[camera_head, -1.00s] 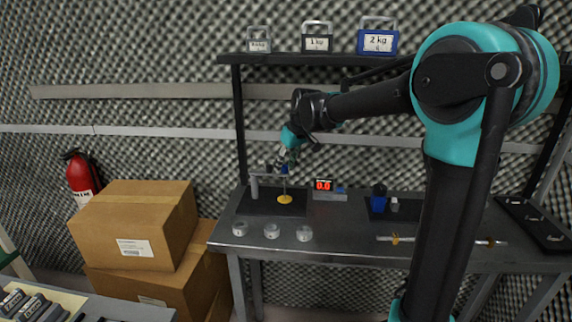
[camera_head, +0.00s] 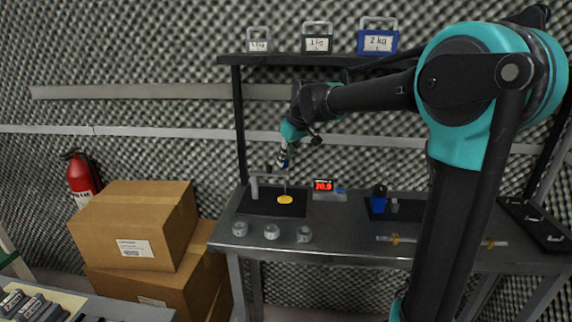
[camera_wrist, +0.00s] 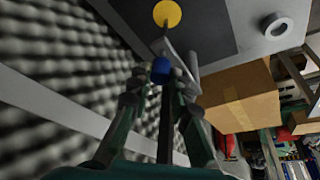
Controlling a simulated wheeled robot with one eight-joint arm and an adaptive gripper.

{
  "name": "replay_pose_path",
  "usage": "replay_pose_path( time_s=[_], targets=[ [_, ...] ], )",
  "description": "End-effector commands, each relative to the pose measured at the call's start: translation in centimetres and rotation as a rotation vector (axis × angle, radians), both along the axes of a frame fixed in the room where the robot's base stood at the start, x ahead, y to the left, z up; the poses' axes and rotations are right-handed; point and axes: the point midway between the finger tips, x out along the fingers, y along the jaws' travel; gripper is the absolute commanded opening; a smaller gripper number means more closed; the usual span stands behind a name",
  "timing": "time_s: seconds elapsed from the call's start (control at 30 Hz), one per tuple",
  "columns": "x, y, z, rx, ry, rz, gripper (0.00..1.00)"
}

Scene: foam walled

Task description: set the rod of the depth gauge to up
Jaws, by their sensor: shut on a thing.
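The depth gauge (camera_head: 254,188) stands on a dark mat at the bench's left end, with a grey post and a thin rod (camera_head: 286,188) above a yellow disc (camera_head: 285,199). A small red-lit display (camera_head: 323,185) beside it shows a non-zero number, hard to read exactly. My gripper (camera_head: 284,164) is above the disc, shut on the blue knob at the rod's top. In the wrist view the blue knob (camera_wrist: 161,70) sits between my fingertips (camera_wrist: 161,82), and the yellow disc (camera_wrist: 167,13) lies beyond it. The fingers partly hide the rod.
A shelf (camera_head: 300,59) with labelled weights hangs above. Cardboard boxes (camera_head: 135,225) stand left of the bench.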

Motion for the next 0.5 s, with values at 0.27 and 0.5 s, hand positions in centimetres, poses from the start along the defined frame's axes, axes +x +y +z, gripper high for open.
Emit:
replay_pose_path(
  time_s=[0.27, 0.5],
  targets=[
    [0.0, 0.0, 3.7, 0.001, -0.001, 0.0, 0.0],
    [0.0, 0.0, 4.0, 0.002, -0.001, -0.001, 0.0]
  ],
)
